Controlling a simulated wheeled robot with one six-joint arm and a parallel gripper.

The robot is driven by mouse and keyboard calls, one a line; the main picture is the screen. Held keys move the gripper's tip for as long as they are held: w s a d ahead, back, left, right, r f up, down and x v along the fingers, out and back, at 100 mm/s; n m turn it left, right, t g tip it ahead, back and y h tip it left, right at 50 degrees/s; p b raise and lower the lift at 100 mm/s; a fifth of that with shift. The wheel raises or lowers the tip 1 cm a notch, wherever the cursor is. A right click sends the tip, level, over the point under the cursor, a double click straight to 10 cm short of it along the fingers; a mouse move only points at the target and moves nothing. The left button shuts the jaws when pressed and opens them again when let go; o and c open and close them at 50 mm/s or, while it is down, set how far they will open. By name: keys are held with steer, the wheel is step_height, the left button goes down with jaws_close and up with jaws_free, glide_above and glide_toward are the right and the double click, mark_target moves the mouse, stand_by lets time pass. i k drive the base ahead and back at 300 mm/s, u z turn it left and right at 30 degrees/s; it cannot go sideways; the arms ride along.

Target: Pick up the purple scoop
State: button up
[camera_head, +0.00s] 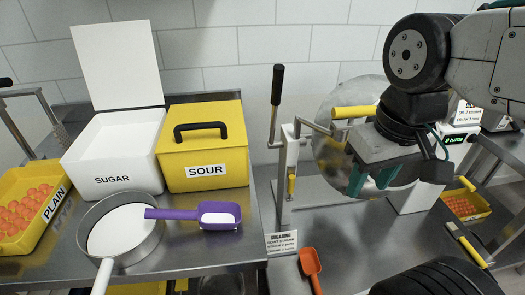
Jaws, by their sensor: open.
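The purple scoop (218,217) lies to the right of a round pan (149,253) of white powder. Its handle reaches left over the pan's rim, and its bowl holds some white powder. The bowl is near the right end of the steel counter. My gripper (371,182) is at the right, well apart from the scoop, with teal fingers pointing down. It is open and nothing shows between its fingers.
An open white SUGAR bin (112,150) and a shut yellow SOUR bin (208,150) stand behind the scoop. A lever press (287,165) stands between the scoop and my gripper. An orange scoop (311,266) lies lower right. A yellow PLAIN tray (43,226) is at far left.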

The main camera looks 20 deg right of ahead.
mark_target(211, 215)
steer(key=u, duration=0.7)
steer(key=k, duration=1)
steer(key=z, duration=0.9)
steer(key=i, duration=0.5)
steer(key=u, duration=0.1)
